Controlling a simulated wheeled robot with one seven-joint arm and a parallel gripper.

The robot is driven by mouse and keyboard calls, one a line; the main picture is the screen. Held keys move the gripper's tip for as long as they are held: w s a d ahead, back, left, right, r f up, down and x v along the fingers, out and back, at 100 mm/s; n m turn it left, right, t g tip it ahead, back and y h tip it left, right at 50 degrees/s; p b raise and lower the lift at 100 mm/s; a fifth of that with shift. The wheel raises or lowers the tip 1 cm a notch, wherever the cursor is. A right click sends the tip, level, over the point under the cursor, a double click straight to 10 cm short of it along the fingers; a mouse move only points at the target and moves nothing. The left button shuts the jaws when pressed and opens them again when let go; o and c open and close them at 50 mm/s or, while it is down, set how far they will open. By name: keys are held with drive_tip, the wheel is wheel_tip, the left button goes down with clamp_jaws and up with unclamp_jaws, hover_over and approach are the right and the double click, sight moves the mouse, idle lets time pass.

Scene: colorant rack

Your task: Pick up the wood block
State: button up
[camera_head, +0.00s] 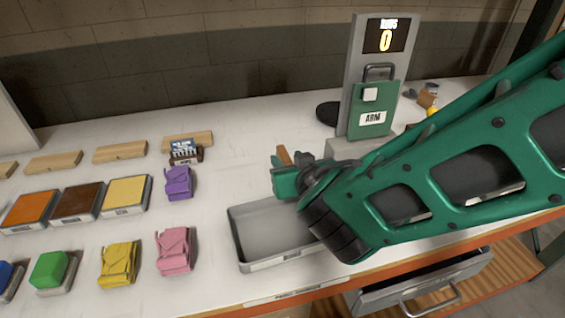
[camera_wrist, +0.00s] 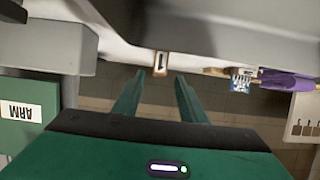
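My gripper (camera_head: 285,180) is over the table, just behind the grey tray. The wrist view, which is upside down, shows its two green fingers (camera_wrist: 158,88) apart with nothing between them. A small wood-coloured block with a pale, dark-marked face (camera_wrist: 160,63) stands beyond the fingertips, roughly in line with the gap. An orange-brown piece (camera_head: 284,155) just behind my gripper in the head view seems to be the same block, partly hidden. Long light wood blocks lie along the back left: one (camera_head: 54,162), another (camera_head: 120,151) and a third (camera_head: 187,141).
The empty grey tray (camera_head: 240,243) lies below my gripper. The green ARM box (camera_head: 373,112) on its grey stand is to the right. Purple (camera_head: 178,184), pink (camera_head: 174,252) and yellow (camera_head: 118,265) bundles lie left. White table around (camera_head: 238,163) is clear.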

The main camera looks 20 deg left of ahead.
sight(286, 158)
drive_tip(key=shift+x, duration=2.6)
drive_tip(key=shift+d+f, duration=0.15)
clamp_jaws()
